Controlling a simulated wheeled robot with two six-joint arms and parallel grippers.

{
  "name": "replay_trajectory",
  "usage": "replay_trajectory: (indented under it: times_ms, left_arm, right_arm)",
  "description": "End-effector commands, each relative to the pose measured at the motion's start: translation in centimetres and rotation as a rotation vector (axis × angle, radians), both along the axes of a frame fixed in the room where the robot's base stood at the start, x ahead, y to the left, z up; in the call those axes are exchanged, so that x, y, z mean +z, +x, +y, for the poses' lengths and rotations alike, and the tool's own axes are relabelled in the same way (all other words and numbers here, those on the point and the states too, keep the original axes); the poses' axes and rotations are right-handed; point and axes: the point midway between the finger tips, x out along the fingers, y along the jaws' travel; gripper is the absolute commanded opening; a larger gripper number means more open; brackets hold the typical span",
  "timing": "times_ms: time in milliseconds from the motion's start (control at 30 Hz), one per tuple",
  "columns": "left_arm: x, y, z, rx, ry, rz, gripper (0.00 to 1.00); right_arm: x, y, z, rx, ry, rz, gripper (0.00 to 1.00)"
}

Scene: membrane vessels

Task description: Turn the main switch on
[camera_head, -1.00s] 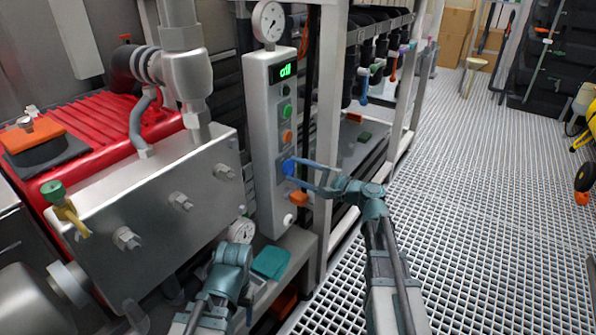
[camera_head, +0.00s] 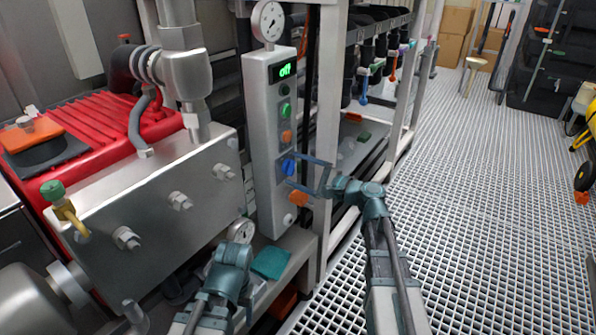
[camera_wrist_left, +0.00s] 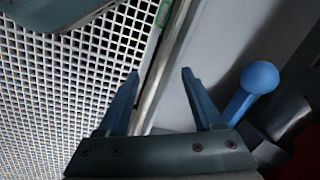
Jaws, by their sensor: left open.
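The grey control box (camera_head: 268,130) stands upright on the frame, with a green-lit display (camera_head: 282,71) that seems to read "off". Below it are green and orange buttons and a blue switch knob (camera_head: 288,168). My right gripper (camera_head: 305,174) is open. Its two fingers point left toward the blue knob, one above and one below its level, with no clear grip on it. My left gripper (camera_wrist_left: 160,76) is open and empty in the left wrist view, and in the head view its wrist is low, left of the box's foot.
A metal block (camera_head: 150,215) with bolts and a red machine (camera_head: 95,130) stand at left. A round gauge (camera_head: 268,21) tops the box. A frame post (camera_head: 325,120) is close right of it. A blue ball-ended lever (camera_wrist_left: 259,78) is beside my left gripper. The grating floor (camera_head: 460,200) is open.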

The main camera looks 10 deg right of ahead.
Motion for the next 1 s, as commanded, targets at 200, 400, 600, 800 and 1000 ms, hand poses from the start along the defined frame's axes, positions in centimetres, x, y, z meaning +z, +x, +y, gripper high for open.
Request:
replay_trajectory:
  times_ms: [200,400,600,800,1000]
  left_arm:
    - [0.0,0.0,0.0,0.000,0.000,0.000,0.68]
    - [0.0,0.0,0.0,0.000,0.000,0.000,0.68]
    - [0.0,0.0,0.0,0.000,0.000,0.000,0.68]
    - [0.0,0.0,0.0,0.000,0.000,0.000,0.68]
    - [0.0,0.0,0.0,0.000,0.000,0.000,0.68]
  right_arm:
    - [0.0,-0.2,-0.2,-0.001,0.001,-0.001,0.88]
    - [0.0,-2.4,-2.3,-0.004,0.001,-0.001,0.88]
    - [0.0,-5.6,-5.4,-0.004,0.001,-0.001,0.88]
    - [0.0,-8.1,-8.0,-0.004,0.000,0.000,0.88]
    - [0.0,-9.5,-9.4,-0.001,0.000,0.000,0.88]
